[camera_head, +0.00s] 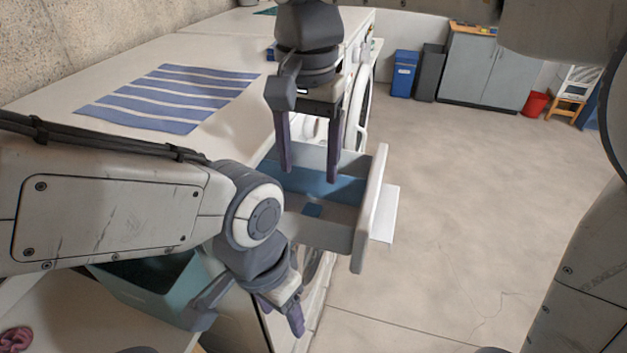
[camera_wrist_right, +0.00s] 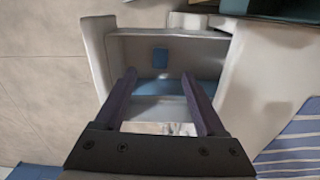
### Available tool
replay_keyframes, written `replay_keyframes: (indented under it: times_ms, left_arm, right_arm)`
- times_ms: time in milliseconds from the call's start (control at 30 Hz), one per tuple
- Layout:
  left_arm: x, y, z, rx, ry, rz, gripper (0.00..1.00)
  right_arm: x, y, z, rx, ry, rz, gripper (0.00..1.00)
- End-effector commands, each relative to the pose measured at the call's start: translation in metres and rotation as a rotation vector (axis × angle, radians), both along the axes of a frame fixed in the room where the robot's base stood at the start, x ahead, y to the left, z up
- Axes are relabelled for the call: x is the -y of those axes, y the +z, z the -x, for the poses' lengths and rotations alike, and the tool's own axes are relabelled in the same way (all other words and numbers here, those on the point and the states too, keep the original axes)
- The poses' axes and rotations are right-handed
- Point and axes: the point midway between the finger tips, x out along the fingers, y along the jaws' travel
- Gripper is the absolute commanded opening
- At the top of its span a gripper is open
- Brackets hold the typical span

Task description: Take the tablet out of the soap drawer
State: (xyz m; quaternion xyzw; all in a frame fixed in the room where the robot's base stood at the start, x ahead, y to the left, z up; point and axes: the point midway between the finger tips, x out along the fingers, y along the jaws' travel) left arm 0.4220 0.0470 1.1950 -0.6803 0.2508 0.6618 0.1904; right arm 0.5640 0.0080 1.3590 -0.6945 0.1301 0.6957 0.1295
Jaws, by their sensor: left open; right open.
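The soap drawer (camera_head: 373,205) is pulled out from the machine front, and its inside is open to view. A small blue tablet (camera_head: 313,210) lies on the drawer floor; it also shows in the right wrist view (camera_wrist_right: 160,58), near the far end of the compartment. My right gripper (camera_head: 308,175) points down over the drawer, open and empty, with its fingers apart. In the right wrist view its fingertips (camera_wrist_right: 158,75) lie either side of the drawer's middle, with the tablet just beyond them. My left gripper (camera_head: 283,308) is open, low in front of the machine, below the drawer.
A blue-and-white striped cloth (camera_head: 172,97) lies on the white top. A teal bin (camera_head: 150,290) stands at lower left, partly behind my left arm. A blue bin (camera_head: 403,75), grey cabinet (camera_head: 485,70) and red bucket (camera_head: 535,102) stand far back. The floor at right is clear.

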Motion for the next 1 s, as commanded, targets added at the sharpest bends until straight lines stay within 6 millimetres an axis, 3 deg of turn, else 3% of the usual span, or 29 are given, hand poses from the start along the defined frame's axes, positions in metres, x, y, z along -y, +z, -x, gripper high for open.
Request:
replay_keyframes:
  times_ms: [333,567,800,1000]
  left_arm:
    - [0.000,0.006,0.000,0.000,-0.001,0.000,0.62]
    - [0.000,0.011,0.000,0.000,-0.002,0.000,0.62]
    - [0.000,0.025,0.000,0.000,-0.004,0.000,0.62]
    - [0.000,0.025,0.000,0.000,-0.005,0.000,0.62]
  right_arm:
    - [0.007,-0.041,0.001,-0.004,-0.011,0.002,0.72]
    - [0.007,-0.058,0.001,-0.003,-0.011,0.001,0.72]
    - [0.006,-0.094,0.001,-0.004,-0.009,0.003,0.72]
    - [0.005,-0.105,0.000,0.000,-0.007,-0.001,0.72]
